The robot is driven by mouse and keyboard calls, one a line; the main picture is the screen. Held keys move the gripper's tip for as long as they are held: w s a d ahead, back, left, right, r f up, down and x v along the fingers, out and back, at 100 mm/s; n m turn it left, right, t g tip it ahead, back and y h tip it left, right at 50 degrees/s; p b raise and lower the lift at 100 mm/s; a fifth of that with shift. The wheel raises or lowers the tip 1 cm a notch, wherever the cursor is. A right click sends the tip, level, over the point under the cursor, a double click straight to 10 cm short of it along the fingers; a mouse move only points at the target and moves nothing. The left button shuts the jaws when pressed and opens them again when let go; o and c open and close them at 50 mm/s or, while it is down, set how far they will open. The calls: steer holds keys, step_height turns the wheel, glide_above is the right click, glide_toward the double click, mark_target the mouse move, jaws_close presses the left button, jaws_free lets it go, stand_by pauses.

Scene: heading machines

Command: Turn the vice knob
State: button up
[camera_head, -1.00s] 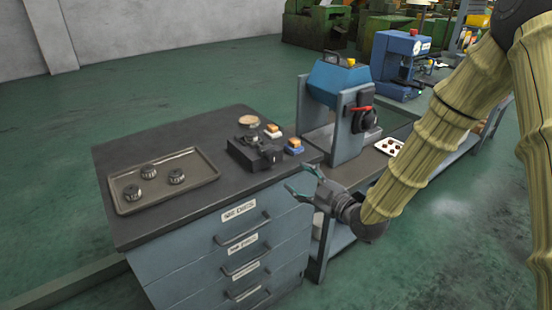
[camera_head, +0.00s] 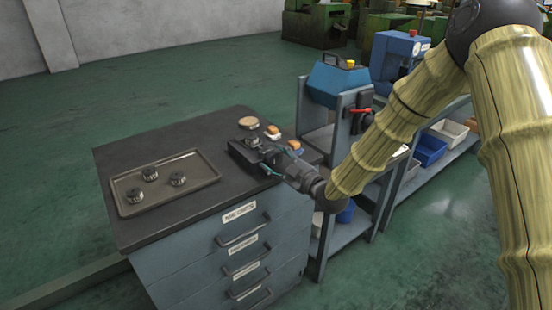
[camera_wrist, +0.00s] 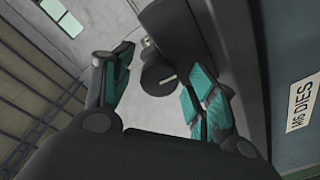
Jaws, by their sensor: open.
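The black vice (camera_head: 240,152) stands on the dark top of the drawer cabinet, near its right edge. In the wrist view the dark vice body (camera_wrist: 172,28) shows above a round dark knob (camera_wrist: 158,78) with a small pale mark. My gripper (camera_head: 279,161) is at the right side of the vice, over the cabinet edge. In the wrist view my gripper (camera_wrist: 160,86) is open, with one teal-padded finger on each side of the knob. The fingers appear apart from the knob. The knob is hard to make out in the head view, where the gripper covers that side.
A tray (camera_head: 130,203) with three dark round parts lies on the cabinet's left. A round wooden-topped piece (camera_head: 248,122) and small brushes (camera_head: 272,131) are behind the vice. A blue machine (camera_head: 338,82) stands at the right. The cabinet's front top (camera_head: 215,205) is clear.

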steer(key=shift+w+a, duration=0.1)
steer(key=shift+w, duration=0.05)
steer(key=c, duration=1)
steer(key=shift+f+m, duration=0.1)
steer(key=shift+m, duration=0.2)
